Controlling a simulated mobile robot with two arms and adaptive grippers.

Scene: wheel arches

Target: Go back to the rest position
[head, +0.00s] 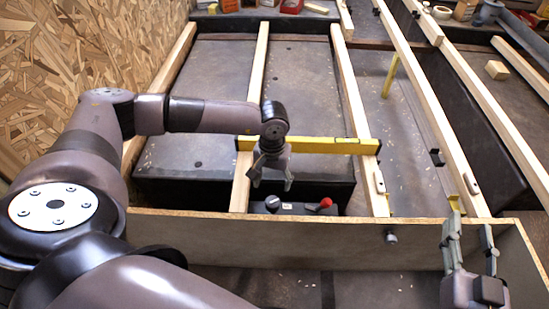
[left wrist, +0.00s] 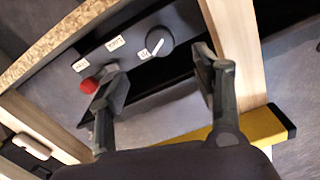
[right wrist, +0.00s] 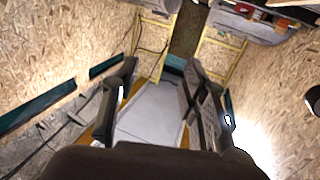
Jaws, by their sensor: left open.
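My left gripper (head: 271,183) is open and empty. It hangs fingers down above a dark control panel (head: 296,209) with a black knob (head: 272,203) and a red knob (head: 325,203). In the left wrist view the fingertips of the left gripper (left wrist: 160,75) are apart, with the black knob (left wrist: 159,41) behind the gap and the red knob (left wrist: 89,85) beside one finger. My right gripper (head: 472,228) points upward at the lower right, near the front board. In the right wrist view the right gripper's fingers (right wrist: 160,75) are apart with nothing between them.
A yellow spirit level (head: 318,146) lies across the wooden battens (head: 355,100), just behind the left gripper. A low board (head: 300,232) runs along the front. A chipboard wall (head: 60,70) stands at the left. Small boxes and tools lie at the back. A wood block (head: 496,70) lies right.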

